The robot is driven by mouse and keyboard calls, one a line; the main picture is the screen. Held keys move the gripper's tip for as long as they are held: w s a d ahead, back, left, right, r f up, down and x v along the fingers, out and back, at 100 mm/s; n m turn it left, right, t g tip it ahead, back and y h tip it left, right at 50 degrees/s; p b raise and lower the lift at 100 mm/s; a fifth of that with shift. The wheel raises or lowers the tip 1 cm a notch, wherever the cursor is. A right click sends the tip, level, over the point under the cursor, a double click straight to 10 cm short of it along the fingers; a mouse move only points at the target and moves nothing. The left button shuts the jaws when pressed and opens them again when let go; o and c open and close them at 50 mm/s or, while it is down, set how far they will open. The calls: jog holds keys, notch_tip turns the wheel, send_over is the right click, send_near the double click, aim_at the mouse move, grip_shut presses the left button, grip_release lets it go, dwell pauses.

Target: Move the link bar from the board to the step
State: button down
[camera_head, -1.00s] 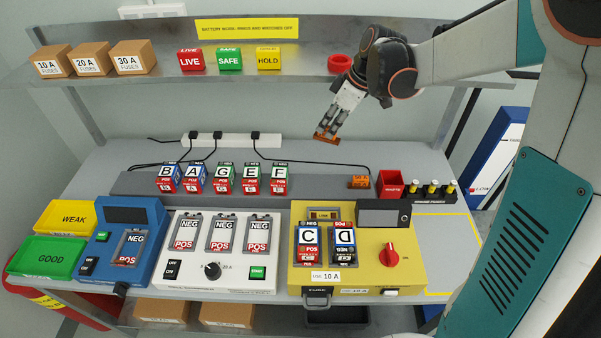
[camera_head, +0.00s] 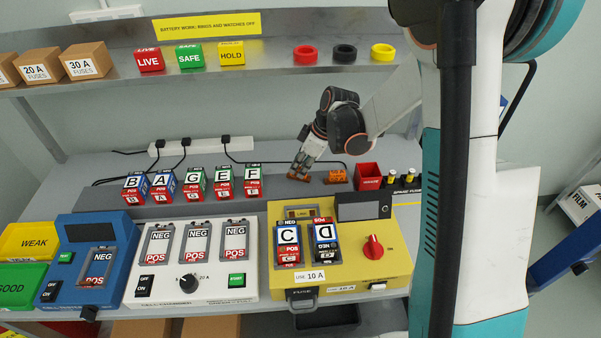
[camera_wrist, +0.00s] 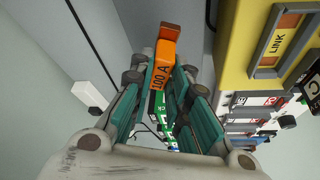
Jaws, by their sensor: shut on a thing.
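The link bar (camera_wrist: 163,68), orange and marked 100 A, is between the fingers of my gripper (camera_wrist: 165,100) in the wrist view. In the head view my gripper (camera_head: 301,170) is shut on it, pointing down over the grey step (camera_head: 275,188) at the back of the bench. The bar's orange end (camera_head: 297,175) shows at the fingertips; I cannot tell whether it touches the step. The yellow board (camera_head: 400,250) is in front, with its LINK slot (camera_head: 302,213) near its top left; the slot shows in the wrist view too (camera_wrist: 283,36).
Another orange piece (camera_head: 337,177) sits on the step just right of my gripper, with a red bin (camera_head: 368,176) beyond it. Several batteries, such as the one marked F (camera_head: 253,183), stand to the left. A black cable runs behind.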

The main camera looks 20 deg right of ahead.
jog(key=shift+f, duration=1.2)
jog(key=shift+f+b, duration=0.15)
jog(key=shift+b, duration=0.2)
jog(key=c, duration=1.5)
grip_release()
